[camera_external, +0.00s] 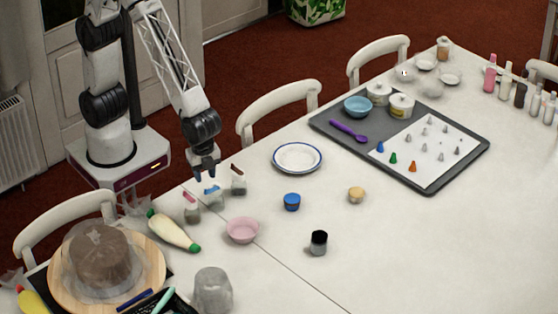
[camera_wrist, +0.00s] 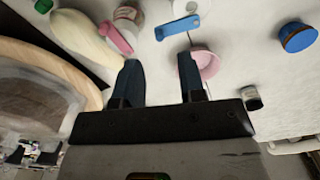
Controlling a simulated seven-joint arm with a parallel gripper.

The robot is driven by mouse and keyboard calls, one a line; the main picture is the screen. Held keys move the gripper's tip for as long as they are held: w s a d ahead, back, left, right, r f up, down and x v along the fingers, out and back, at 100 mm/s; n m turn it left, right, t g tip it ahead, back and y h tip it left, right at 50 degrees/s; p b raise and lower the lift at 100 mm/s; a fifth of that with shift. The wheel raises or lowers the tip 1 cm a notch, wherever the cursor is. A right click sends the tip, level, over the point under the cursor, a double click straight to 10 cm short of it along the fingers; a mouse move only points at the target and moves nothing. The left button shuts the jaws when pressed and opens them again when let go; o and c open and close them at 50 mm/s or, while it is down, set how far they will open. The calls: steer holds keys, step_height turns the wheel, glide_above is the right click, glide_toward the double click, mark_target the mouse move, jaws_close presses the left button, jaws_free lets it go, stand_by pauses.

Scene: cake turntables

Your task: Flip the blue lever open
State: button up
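A small bottle with a blue lever (camera_external: 213,190) on its top stands on the white table, between a pink-levered bottle (camera_external: 191,207) and a dark-levered bottle (camera_external: 238,181). In the wrist view the blue lever (camera_wrist: 178,27) lies past my fingertips, right of the midline between them, with the pink lever (camera_wrist: 115,38) to its left. I cannot tell the lever's exact angle. My gripper (camera_external: 204,175) points down just above the blue-levered bottle, and its fingers (camera_wrist: 160,62) are apart with nothing between them. It looks apart from the lever, though the exact gap is unclear.
A pink bowl (camera_external: 242,231) and a piping bag with a green tip (camera_external: 174,231) lie close by. A brown cake (camera_external: 100,257) on a wooden turntable (camera_external: 152,272) stands at the lower left. A blue pot (camera_external: 292,202) and a plate (camera_external: 297,158) stand to the right.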

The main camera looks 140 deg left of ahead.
mark_target(212, 189)
steer(key=shift+f, duration=2.7)
jaws_close()
